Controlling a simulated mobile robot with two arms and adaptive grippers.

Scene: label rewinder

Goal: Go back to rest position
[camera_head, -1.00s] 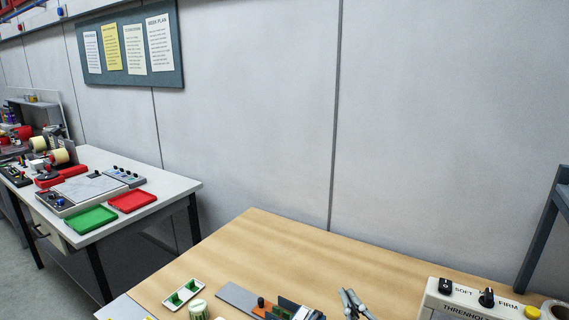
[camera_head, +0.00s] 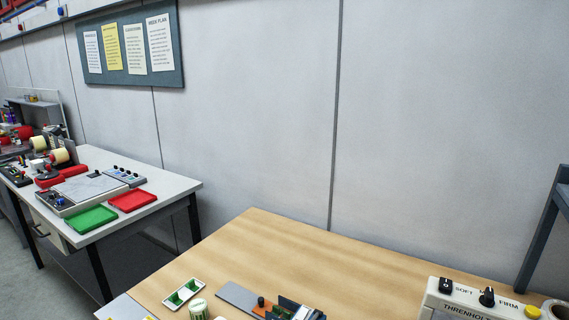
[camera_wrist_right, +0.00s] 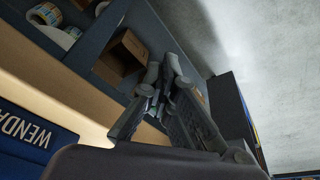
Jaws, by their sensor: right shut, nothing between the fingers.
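My right gripper (camera_wrist_right: 165,78) shows in the right wrist view, with its dark fingers brought together and nothing between them. It is in front of a dark shelf unit (camera_wrist_right: 92,42) that holds a cardboard box (camera_wrist_right: 122,55) and label rolls (camera_wrist_right: 58,28). Neither gripper shows in the head view. The wooden table (camera_head: 290,245) fills the lower part of that view, and no arm is seen over it.
On the table are a white tray with green parts (camera_head: 184,293), a small device (camera_head: 285,308) and a control box (camera_head: 490,300) marked SOFT and FIRM. A second bench (camera_head: 165,187) stands at the left with a green tray (camera_head: 91,219) and a red tray (camera_head: 132,200).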

